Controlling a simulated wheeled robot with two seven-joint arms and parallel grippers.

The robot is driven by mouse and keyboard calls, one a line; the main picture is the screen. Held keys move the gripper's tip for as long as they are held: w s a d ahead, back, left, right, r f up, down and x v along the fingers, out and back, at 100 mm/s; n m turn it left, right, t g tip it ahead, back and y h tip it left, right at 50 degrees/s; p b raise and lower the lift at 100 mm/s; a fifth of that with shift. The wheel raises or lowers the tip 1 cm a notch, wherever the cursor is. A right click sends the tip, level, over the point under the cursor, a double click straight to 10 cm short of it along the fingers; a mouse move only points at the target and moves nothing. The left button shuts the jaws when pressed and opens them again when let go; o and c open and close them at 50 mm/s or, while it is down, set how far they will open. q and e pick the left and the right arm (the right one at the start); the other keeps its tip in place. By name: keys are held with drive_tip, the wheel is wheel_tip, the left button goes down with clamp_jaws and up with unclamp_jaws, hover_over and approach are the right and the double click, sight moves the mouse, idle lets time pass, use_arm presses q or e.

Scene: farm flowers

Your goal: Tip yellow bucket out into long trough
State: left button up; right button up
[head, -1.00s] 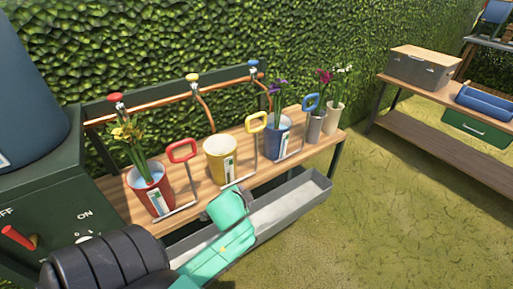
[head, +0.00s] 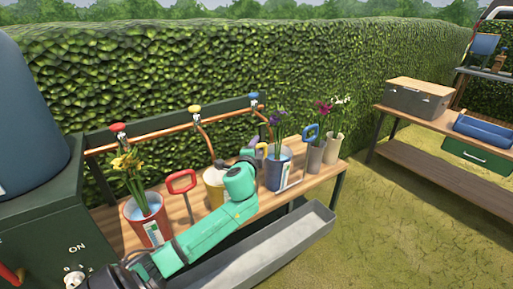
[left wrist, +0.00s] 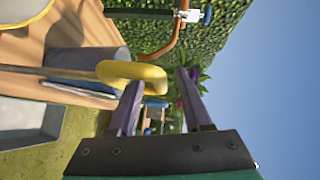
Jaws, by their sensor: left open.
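The yellow bucket (head: 213,185) stands on the wooden bench, partly hidden behind my left arm. Its rim shows at the top left of the left wrist view (left wrist: 22,22). A yellow loop handle (left wrist: 135,73) on a metal rod is at my left fingertips; part of it overlaps the space between the fingers. My left gripper (left wrist: 160,80) is open, its two purple fingers apart. In the head view the left gripper (head: 252,157) is beside the bucket, near the yellow handle. The long grey trough (head: 270,248) lies along the bench's front, below its top. My right gripper is out of view.
A red bucket (head: 147,219) with yellow flowers and a red handle (head: 181,181) stand left. Taps on a copper pipe run behind.

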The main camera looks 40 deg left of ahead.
use_arm(q)
drive_tip(key=shift+w+a, duration=0.1)
drive_tip(key=shift+w, duration=0.1)
clamp_jaws()
drive_tip(key=shift+f, duration=0.1)
idle(1.2)
